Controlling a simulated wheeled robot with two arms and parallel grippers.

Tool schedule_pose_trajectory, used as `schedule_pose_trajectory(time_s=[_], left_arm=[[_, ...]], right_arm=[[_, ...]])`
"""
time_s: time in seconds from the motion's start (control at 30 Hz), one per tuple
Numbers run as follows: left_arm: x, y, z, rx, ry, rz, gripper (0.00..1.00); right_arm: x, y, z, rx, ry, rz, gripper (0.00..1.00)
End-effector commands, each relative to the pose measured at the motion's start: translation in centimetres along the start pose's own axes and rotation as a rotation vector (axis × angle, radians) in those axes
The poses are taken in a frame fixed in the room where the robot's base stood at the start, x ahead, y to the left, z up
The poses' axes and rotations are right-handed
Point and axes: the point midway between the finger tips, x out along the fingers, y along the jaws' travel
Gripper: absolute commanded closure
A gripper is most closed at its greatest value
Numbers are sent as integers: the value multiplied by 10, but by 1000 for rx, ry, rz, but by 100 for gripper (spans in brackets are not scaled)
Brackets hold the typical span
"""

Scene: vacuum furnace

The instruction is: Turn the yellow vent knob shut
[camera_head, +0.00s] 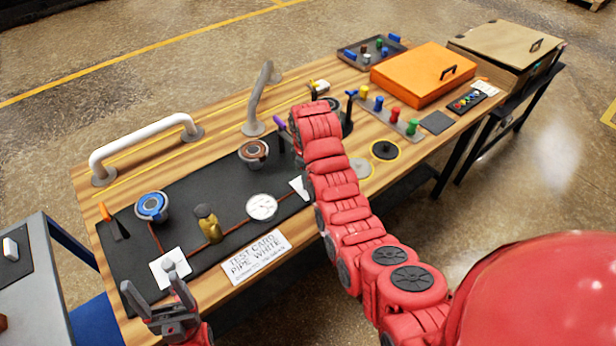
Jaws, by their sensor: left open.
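A small yellow knob (364,92) stands at the far end of a row of coloured knobs on a grey strip, right of my right arm. A yellow-and-white fitting (319,87) sits further back, partly behind that arm. I cannot tell which is the vent knob, or how far it is turned. My left gripper (148,277) is open and empty at the near left table edge, by a white square plate (164,274), far from both. My right arm reaches over the middle of the table; its gripper is hidden behind the red wrist.
The wooden table (100,204) carries a white bar handle (145,139), a grey lever (262,97), a blue-topped dial (152,206), a brass piece (207,225) and a test card (256,258).

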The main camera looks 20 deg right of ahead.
Motion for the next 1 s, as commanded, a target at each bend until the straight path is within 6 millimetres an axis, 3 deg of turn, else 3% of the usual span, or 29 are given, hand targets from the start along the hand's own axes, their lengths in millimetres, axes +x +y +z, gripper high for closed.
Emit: schedule_pose_trajectory(time_s=[0.03,0.17,0.57,1.0], left_arm=[[0,0,0,0,0,0,26],[0,0,0,0,0,0,26],[9,0,-2,0,0,0,26],[94,-5,-16,0,0,0,26]], right_arm=[[-1,1,0,0,1,2,54],[0,0,0,0,1,1,31],[-9,0,0,1,0,0,31],[-99,1,1,2,2,0,31]])
